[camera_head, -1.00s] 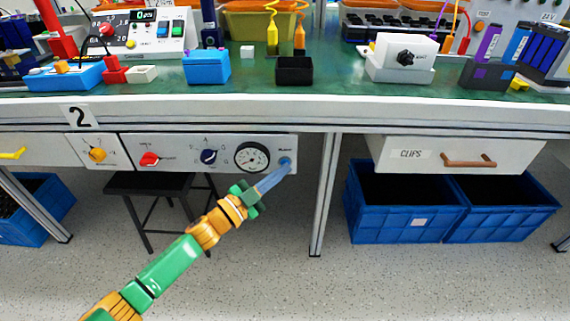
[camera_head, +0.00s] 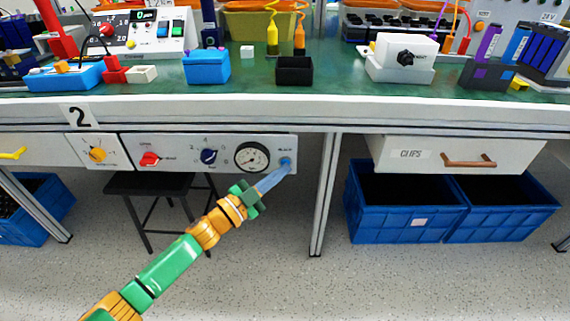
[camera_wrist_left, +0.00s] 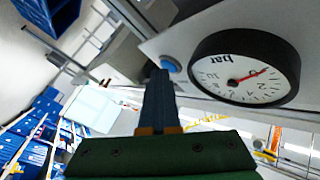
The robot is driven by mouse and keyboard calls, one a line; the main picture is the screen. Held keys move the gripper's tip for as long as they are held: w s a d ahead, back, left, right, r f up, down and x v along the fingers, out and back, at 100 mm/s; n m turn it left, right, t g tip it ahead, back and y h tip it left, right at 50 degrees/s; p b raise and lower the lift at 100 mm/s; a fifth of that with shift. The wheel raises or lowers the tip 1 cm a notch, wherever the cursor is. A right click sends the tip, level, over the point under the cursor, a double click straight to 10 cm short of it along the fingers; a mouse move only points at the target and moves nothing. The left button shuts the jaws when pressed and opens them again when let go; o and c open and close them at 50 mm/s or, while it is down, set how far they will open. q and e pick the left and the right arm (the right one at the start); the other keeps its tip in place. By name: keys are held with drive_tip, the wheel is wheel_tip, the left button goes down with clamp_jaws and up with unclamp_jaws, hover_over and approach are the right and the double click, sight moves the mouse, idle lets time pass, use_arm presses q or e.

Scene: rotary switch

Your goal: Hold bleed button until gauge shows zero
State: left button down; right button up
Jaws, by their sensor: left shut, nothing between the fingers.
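The blue bleed button (camera_head: 286,161) is at the right end of the grey panel under the bench. The round gauge (camera_head: 251,157) is just left of it. My left gripper (camera_head: 284,167) is shut and empty, its blue fingertips at the button. In the left wrist view the button (camera_wrist_left: 171,64) shows beside the fingertips (camera_wrist_left: 160,72); I cannot tell whether it is pressed in. The gauge (camera_wrist_left: 245,68) there is marked "bar". Its red needle points to the upper right of the picture; the digit at its tip is hard to read. My right gripper is not in view.
The panel also carries a dark blue rotary knob (camera_head: 208,156), a red knob (camera_head: 149,158) and a yellow knob (camera_head: 98,154). A bench leg (camera_head: 326,200) stands right of the button. A dark stool (camera_head: 150,185) stands below the panel.

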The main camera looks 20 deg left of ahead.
use_arm(q)
drive_tip(key=shift+s, duration=0.1)
drive_tip(key=shift+s+d+p, duration=0.25)
drive_tip(key=shift+s+p, duration=0.35)
drive_tip(key=shift+s, duration=0.1)
drive_tip(key=s+p, duration=0.1)
drive_tip(key=s, duration=0.1)
drive_tip(key=s+d+p, duration=0.1)
drive_tip(key=s+p, duration=0.1)
drive_tip(key=s, duration=0.1)
drive_tip(key=shift+d, duration=0.2)
drive_tip(key=shift+w, duration=0.1)
